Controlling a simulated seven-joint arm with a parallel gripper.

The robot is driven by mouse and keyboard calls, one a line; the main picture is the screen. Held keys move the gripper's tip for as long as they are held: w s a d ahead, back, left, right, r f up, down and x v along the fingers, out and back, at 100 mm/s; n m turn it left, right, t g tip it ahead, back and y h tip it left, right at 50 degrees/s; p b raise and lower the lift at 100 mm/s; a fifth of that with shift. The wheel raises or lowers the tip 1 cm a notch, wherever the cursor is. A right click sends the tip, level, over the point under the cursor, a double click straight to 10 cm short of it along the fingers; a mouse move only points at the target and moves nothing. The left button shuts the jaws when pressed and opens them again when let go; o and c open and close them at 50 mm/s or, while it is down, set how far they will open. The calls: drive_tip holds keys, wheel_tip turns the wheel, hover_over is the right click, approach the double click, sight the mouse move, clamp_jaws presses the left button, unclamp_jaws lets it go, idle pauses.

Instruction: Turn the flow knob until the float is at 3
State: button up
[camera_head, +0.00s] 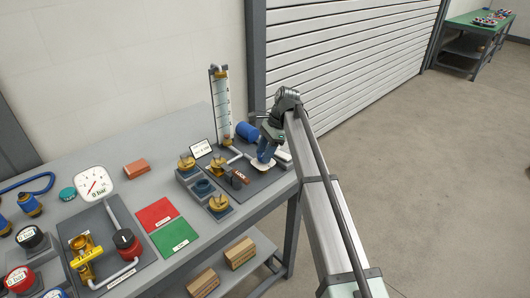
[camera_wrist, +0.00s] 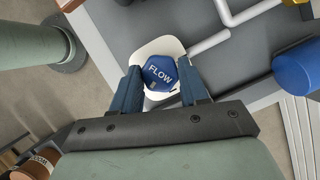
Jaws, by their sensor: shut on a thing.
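The flow knob (camera_wrist: 160,72) is blue and many-sided, with FLOW in white on its top, and stands on a white base (camera_wrist: 158,46). My gripper (camera_wrist: 161,86) is shut on it, one blue finger on each side. In the head view my gripper (camera_head: 263,161) is at the right end of the bench and largely hides the knob. The clear flow tube (camera_head: 223,108) stands upright behind, with a numbered scale and brass-coloured top. The float is too small to make out, so I cannot tell its level.
A blue cylinder (camera_head: 247,131) lies close behind my gripper; it also shows in the wrist view (camera_wrist: 298,68). Red (camera_head: 157,214) and green (camera_head: 175,237) mats lie farther left.

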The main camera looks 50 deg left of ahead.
drive_tip(key=n+h, duration=0.1)
drive_tip(key=n, duration=0.2)
drive_tip(key=n+h, duration=0.1)
drive_tip(key=n, duration=0.2)
drive_tip(key=shift+a+n, duration=0.2)
drive_tip(key=shift+n, duration=0.1)
drive_tip(key=shift+h, duration=0.3)
drive_tip(key=o, duration=1)
drive_tip(key=shift+w+r, duration=0.2)
drive_tip(key=shift+r, duration=0.25)
drive_tip(key=w+a, duration=0.1)
drive_tip(key=w, duration=0.3)
drive_tip(key=w+a, duration=0.1)
drive_tip(key=w, duration=0.2)
drive_tip(key=w+a, duration=0.1)
drive_tip(key=w, duration=0.3)
drive_tip(key=shift+w+a, duration=0.2)
drive_tip(key=shift+w, duration=0.1)
